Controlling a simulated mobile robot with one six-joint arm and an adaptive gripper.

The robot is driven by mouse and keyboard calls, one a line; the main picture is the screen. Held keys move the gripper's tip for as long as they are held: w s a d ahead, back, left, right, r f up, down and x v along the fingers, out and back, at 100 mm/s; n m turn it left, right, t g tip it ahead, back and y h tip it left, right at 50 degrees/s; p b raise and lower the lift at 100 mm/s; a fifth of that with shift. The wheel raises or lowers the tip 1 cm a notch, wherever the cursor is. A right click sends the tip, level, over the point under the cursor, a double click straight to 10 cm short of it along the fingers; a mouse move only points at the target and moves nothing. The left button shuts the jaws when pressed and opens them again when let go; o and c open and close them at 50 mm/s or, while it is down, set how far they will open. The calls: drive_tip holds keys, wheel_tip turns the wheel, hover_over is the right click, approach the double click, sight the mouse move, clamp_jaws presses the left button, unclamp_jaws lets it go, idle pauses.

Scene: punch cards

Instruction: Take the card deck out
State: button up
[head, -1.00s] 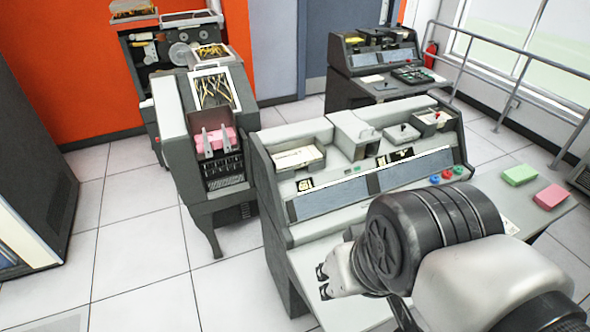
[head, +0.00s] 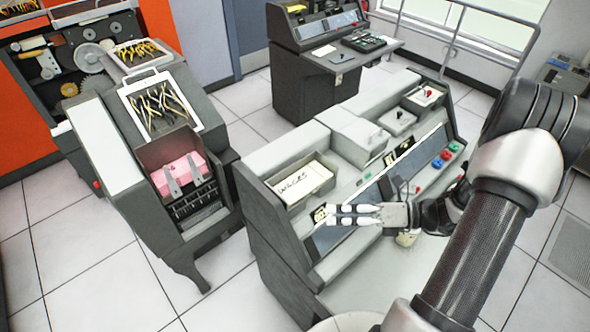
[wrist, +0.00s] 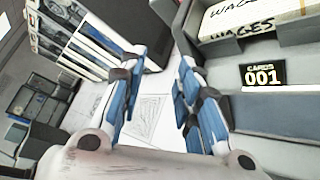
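A white card deck marked "WAGES" (head: 300,183) lies in a recessed grey tray (head: 272,198) at the left end of the console top. The deck also shows at the upper right of the wrist view (wrist: 245,22), partly cut off by the frame. My gripper (head: 332,214) is in front of the tray, to the right of and below the deck in the head view, over the console's sloped front. In the wrist view my gripper (wrist: 160,63) has its two blue-padded fingers apart, with nothing between them. It is clear of the deck.
A pink card stack (head: 180,174) sits in the machine at left. A display reading "CARDS 001" (wrist: 265,75) is just below the tray. Coloured buttons (head: 446,154) are on the console's right. Another console (head: 318,75) stands behind. Tiled floor (head: 85,270) is clear at front left.

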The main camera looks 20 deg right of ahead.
drive_tip(key=d+f+m+t+h, duration=0.3)
drive_tip(key=d+f+m+t, duration=0.55)
drive_tip(key=m, duration=0.35)
drive_tip(key=b, duration=0.2)
approach(311, 192)
drive_tip(key=shift+w+a+r+g, duration=0.2)
drive_tip(key=shift+w+a+g, duration=0.25)
drive_tip(key=shift+w+a, duration=0.65)
drive_tip(key=x, duration=0.2)
drive_tip(key=b+x, duration=0.1)
drive_tip(key=x, duration=0.2)
drive_tip(key=shift+w+d+f, duration=0.1)
drive_tip(key=shift+w+d, duration=0.1)
drive_tip(key=shift+w, duration=0.35)
drive_tip(key=shift+c, duration=0.3)
clamp_jaws()
